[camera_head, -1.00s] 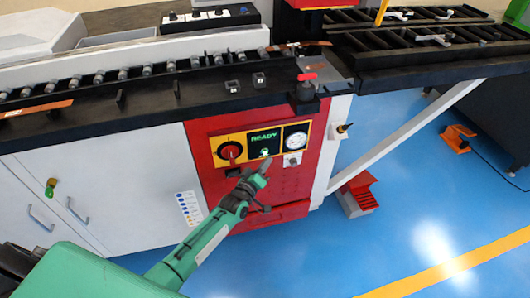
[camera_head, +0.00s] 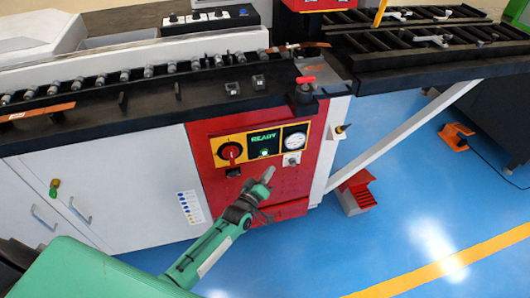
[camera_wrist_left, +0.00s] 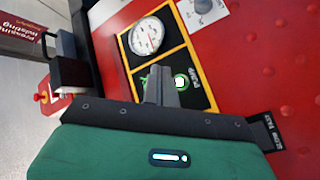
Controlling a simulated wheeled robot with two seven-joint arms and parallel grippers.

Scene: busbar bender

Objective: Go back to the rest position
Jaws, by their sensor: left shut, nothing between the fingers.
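My left gripper (camera_head: 268,175) is shut and empty. In the head view it is in front of the red machine panel, just below the control plate, and apart from it. In the left wrist view the shut fingers (camera_wrist_left: 161,86) point toward the control plate. The plate carries a red rotary knob (camera_head: 230,151), a lit green button (camera_head: 264,153) under a green READY display (camera_head: 264,139), and a round gauge (camera_head: 294,140). The gauge also shows in the left wrist view (camera_wrist_left: 146,36). My right gripper is not in view.
The bender's black bed (camera_head: 150,105) with rollers runs across above the panel. A copper bar (camera_head: 42,111) lies at its left. A red step block (camera_head: 356,190) and a diagonal white brace (camera_head: 400,138) stand at the right. The blue floor (camera_head: 420,220) is partly clear.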

